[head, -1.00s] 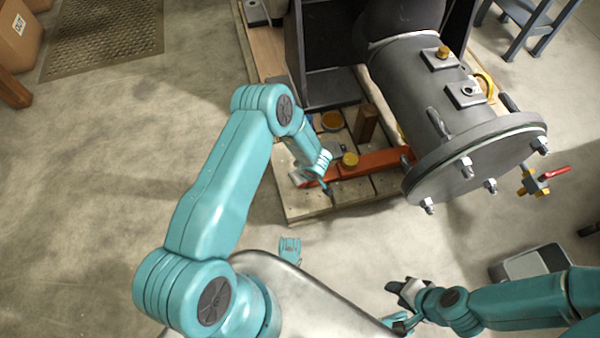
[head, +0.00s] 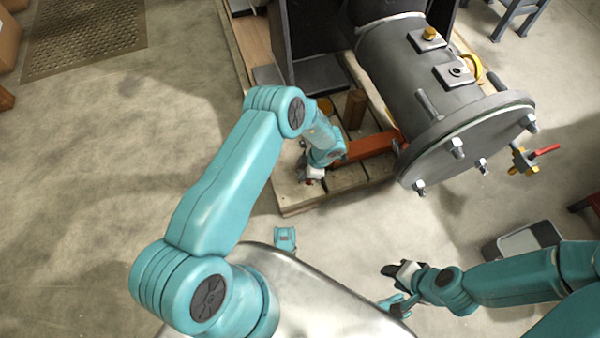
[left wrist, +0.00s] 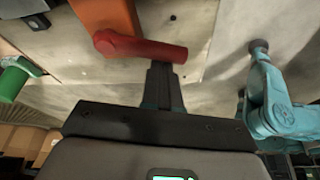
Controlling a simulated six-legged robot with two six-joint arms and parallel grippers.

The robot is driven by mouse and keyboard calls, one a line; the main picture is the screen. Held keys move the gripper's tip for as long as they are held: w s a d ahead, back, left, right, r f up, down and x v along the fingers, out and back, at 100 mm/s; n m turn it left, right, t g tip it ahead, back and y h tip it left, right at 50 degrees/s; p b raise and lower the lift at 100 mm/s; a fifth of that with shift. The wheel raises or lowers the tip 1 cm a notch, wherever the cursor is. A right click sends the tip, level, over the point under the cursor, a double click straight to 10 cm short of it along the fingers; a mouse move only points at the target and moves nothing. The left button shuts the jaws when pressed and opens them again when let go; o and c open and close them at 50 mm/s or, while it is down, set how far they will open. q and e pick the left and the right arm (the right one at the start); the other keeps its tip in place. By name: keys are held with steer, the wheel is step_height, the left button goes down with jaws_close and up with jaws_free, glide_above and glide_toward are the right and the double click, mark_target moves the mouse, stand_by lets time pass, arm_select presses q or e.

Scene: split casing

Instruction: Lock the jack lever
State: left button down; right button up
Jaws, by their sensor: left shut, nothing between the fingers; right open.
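The jack lever is a short red handle (left wrist: 145,48) at the end of an orange beam (left wrist: 105,14) in the left wrist view. In the head view the orange beam (head: 370,146) lies across the pallet, and my left wrist hides most of the lever. My left gripper (head: 307,176) is shut and empty at the beam's left end. In the left wrist view its closed fingers (left wrist: 163,78) reach the lever's near side, beside its free end; I cannot tell if they touch. My right gripper (head: 392,271) is open and empty, well away from the lever.
A grey flanged cylinder (head: 420,85) stands right of the beam, with a red-handled valve (head: 533,157) beside it. A wooden post (head: 355,108) stands on the pallet (head: 290,195) behind the beam.

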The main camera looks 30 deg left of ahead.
arm_select(q)
steer(key=shift+w+d+n, duration=0.15)
steer(key=shift+d+n, duration=0.25)
steer(key=shift+n, duration=0.2)
steer(key=shift+w+d, duration=0.25)
steer(key=shift+d, duration=0.2)
arm_select(e)
steer(key=shift+w+d+f, duration=0.2)
steer(key=shift+d+f, duration=0.1)
steer(key=shift+f, duration=0.05)
arm_select(q)
steer(key=shift+w+d+b, duration=0.2)
steer(key=shift+b, duration=0.1)
arm_select(e)
steer(key=shift+w+d, duration=0.1)
